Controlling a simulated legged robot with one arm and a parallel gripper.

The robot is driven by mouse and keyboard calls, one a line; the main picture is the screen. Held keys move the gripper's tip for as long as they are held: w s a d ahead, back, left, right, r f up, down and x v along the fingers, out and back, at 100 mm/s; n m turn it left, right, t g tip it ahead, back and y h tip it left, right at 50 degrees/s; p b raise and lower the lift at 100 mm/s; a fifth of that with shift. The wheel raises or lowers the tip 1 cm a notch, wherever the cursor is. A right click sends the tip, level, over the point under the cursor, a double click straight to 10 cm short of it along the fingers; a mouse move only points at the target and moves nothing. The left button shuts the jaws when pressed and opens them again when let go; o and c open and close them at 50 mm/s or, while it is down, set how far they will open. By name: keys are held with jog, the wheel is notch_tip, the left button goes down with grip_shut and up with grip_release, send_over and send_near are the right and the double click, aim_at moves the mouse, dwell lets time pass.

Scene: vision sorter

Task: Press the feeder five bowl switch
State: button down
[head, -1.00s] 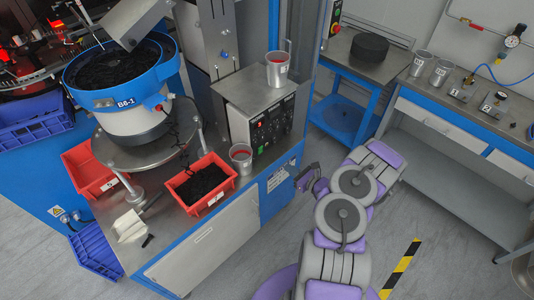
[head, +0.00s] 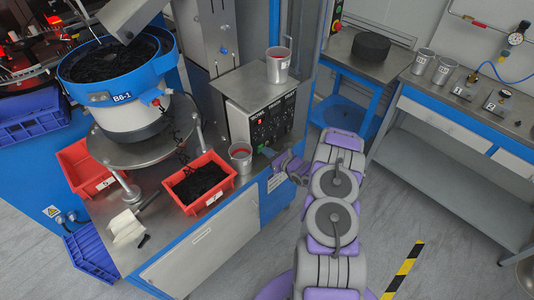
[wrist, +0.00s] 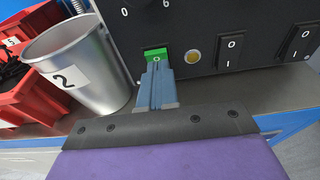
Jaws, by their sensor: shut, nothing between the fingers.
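The control box (head: 235,92) stands on the steel bench beside the feeder bowl. Its black front panel (wrist: 205,30) fills the top of the wrist view. A green rocker switch (wrist: 155,52) marked 0 sits low on that panel, with a round amber button (wrist: 193,56) to its right and black rocker switches (wrist: 230,48) further right. My gripper (wrist: 157,70) is shut and empty, its fingertips just below and in front of the green switch, covering its lower part. I cannot tell whether they touch it. In the head view my gripper (head: 272,154) is at the panel's lower part.
A metal cup (wrist: 75,72) labelled 2 stands close left of my fingers. Red bins (head: 200,208) of black parts lie further left. Another cup (head: 277,66) stands on the box. The blue feeder bowl (head: 88,97) is at the left.

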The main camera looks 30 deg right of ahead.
jog(key=shift+w+a, duration=0.1)
jog(key=shift+w, duration=0.1)
jog(key=shift+r, duration=0.1)
jog(key=shift+w+a+r, duration=0.1)
jog(key=shift+w+r, duration=0.05)
jog(key=shift+w, duration=0.15)
jog(key=shift+s+d, duration=0.2)
jog(key=shift+s, duration=0.15)
jog(key=r+p+v, duration=0.1)
jog(key=p+v, duration=0.2)
jog(key=v, duration=1)
jog(key=shift+r, duration=0.4)
jog(key=shift+w+a, duration=0.1)
